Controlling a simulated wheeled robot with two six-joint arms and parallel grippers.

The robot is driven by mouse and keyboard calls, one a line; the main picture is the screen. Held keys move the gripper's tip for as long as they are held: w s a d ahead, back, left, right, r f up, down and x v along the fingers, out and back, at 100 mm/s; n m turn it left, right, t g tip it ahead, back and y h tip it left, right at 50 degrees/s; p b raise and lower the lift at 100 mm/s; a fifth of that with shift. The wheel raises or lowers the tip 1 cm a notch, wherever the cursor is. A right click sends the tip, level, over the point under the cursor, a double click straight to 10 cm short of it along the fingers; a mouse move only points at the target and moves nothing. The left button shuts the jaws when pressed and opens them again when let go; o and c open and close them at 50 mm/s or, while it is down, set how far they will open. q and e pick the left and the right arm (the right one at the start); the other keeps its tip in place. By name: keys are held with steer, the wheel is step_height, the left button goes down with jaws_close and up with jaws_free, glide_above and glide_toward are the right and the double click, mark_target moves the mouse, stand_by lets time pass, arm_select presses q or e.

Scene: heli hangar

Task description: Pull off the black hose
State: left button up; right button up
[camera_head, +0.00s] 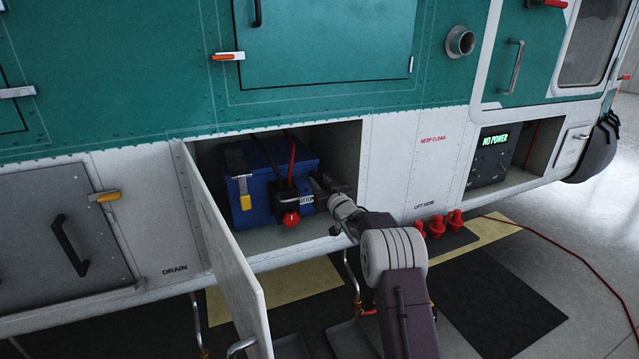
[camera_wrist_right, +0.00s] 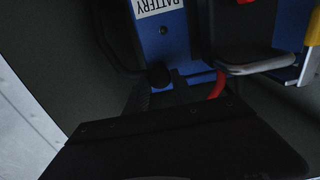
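A blue battery (camera_head: 262,203) sits in an open bay low on the teal and white helicopter. A black hose (camera_head: 267,152) runs over its top beside a red cable (camera_head: 292,158) toward a dark connector with a red knob (camera_head: 291,218). My right gripper (camera_head: 318,186) is at the battery's right side inside the bay; its fingertips are dark and small there. In the right wrist view a large dark shape fills the bottom, with the blue battery (camera_wrist_right: 165,45) and red cable (camera_wrist_right: 217,86) beyond. Whether the fingers touch the hose is unclear. My left gripper is out of view.
The open bay door (camera_head: 232,262) hangs at the left of the opening. A yellow-handled part (camera_head: 244,193) is on the battery's left. A second bay holds a "NO POWER" panel (camera_head: 491,152).

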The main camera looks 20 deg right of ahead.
jaws_close()
stand_by(1.2)
